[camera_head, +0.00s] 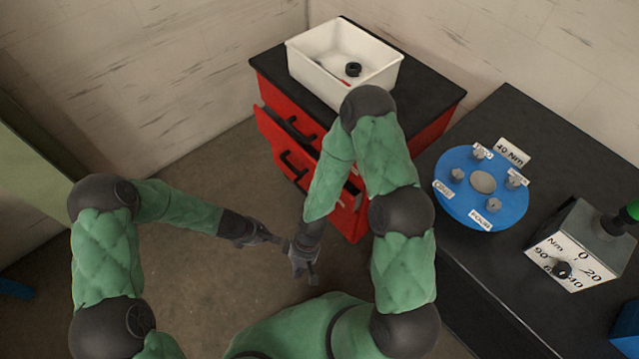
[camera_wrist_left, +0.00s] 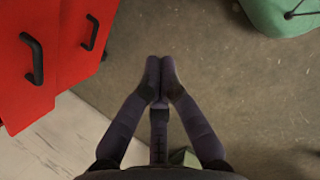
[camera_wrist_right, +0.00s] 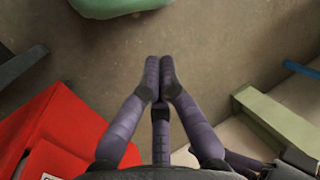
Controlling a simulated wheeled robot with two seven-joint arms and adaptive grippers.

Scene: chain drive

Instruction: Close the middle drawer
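The red cabinet (camera_head: 434,130) has a black top and stands at the back centre in the head view. Its middle drawer (camera_head: 268,131) appears pulled out a little, with a black handle (camera_head: 293,166) on its front. My right forearm hides part of the drawer fronts. The left wrist view shows two red fronts at different depths, with black handles (camera_wrist_left: 36,58). My left gripper (camera_head: 277,239) is shut and empty, in front of the cabinet and apart from the handles. My right gripper (camera_head: 309,272) is shut and empty, close beside the left one.
A white bin (camera_head: 375,88) with small dark parts stands on the cabinet. To the right, a black bench (camera_head: 505,265) holds a blue disc (camera_head: 465,212) with knobs and a torque gauge box (camera_head: 575,255). Floor left of the cabinet is clear.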

